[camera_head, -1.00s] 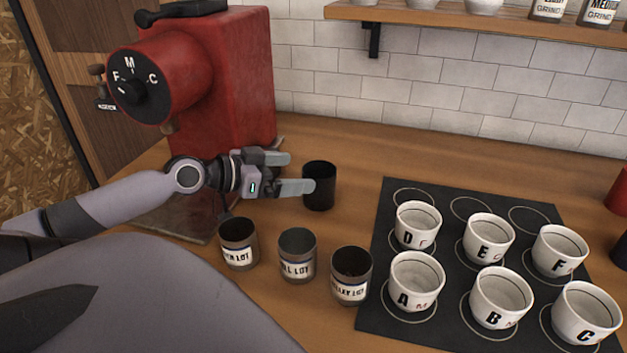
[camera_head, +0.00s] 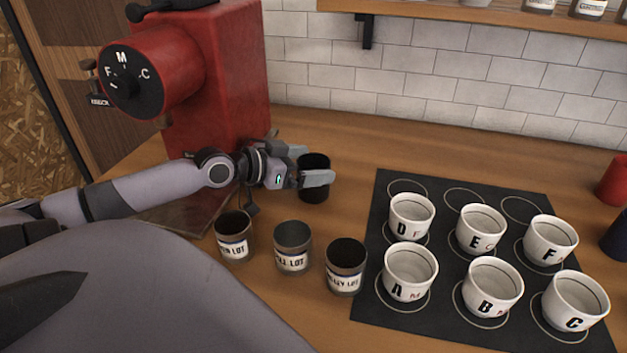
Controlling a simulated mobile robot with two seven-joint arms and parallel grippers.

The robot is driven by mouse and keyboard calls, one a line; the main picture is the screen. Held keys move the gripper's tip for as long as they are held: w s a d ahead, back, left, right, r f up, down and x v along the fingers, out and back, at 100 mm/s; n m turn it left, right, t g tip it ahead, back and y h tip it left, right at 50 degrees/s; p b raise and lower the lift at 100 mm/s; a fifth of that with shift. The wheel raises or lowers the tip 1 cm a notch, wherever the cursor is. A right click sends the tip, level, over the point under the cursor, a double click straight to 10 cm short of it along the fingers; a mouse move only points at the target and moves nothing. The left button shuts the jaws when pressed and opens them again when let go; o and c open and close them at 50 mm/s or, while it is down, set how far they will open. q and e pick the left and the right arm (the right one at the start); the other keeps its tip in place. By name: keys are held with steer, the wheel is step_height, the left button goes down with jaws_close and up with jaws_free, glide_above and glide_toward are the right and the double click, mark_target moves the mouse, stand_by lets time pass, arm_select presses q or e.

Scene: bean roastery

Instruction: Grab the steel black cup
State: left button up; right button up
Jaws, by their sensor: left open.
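The black cup (camera_head: 315,189) stands upright on the wooden counter, right of the red grinder and behind the labelled tins. My left gripper (camera_head: 309,170) is open at the cup, with one finger in front of its near side. The other finger is mostly hidden behind the cup area, so I cannot tell whether either finger touches it. My right gripper is not in view.
The red grinder (camera_head: 235,85) stands behind my left arm. Three labelled tins (camera_head: 292,247) stand just in front of the cup. A black mat (camera_head: 391,322) with several white lettered cups is at right. Bare counter (camera_head: 355,150) lies behind the cup.

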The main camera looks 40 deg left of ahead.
arm_select(q)
steer(key=shift+w+d+f, duration=0.15)
steer(key=shift+w+d, duration=0.05)
steer(key=shift+w, duration=0.45)
steer(key=c, duration=1)
steer(key=shift+c, duration=0.3)
